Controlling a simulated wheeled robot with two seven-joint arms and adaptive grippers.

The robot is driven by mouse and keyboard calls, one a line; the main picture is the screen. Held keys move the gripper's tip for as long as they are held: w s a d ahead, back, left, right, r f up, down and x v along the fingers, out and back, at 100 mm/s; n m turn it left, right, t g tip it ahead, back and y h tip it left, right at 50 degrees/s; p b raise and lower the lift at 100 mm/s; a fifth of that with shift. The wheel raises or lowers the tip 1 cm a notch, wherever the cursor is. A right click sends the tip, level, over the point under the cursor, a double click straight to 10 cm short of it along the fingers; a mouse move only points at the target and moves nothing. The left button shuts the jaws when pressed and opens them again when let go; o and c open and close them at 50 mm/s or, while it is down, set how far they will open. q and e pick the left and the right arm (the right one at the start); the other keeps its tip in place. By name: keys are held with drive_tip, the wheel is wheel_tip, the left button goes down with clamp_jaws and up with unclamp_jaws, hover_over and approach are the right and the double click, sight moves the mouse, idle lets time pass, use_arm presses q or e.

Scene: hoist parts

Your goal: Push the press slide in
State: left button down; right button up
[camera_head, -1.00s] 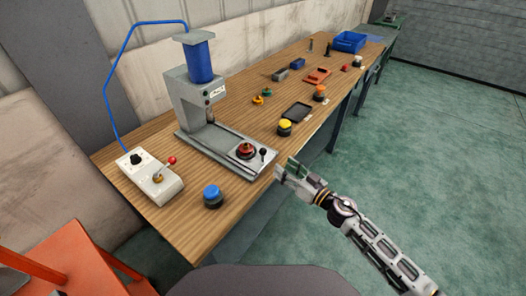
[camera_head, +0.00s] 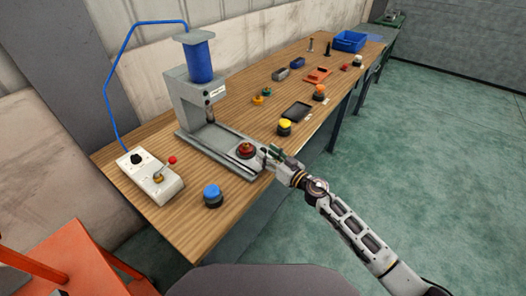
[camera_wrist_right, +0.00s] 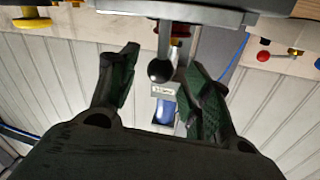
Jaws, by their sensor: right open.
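The press (camera_head: 188,98) is a grey frame with a blue cylinder on top, at the left-middle of the bench in the head view. Its grey slide (camera_head: 230,154) extends forward toward the bench's front edge and carries a red round part (camera_head: 246,149). In the right wrist view, a black ball knob (camera_wrist_right: 160,71) on a short stem hangs by the slide's grey plate (camera_wrist_right: 180,14). My right gripper (camera_head: 267,155) is at the slide's front end. Its jaws are open, with the knob appearing between the two fingers; contact is not clear. My left gripper is not in view.
A control box (camera_head: 151,178) with a red-tipped lever and a blue button (camera_head: 212,195) stand left of the slide. A yellow button (camera_head: 284,126) and a black tray (camera_head: 297,111) are to the right. Loose parts and a blue bin (camera_head: 349,40) lie farther back.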

drive_tip(key=shift+x, duration=1.45)
drive_tip(key=shift+c, duration=0.5)
clamp_jaws()
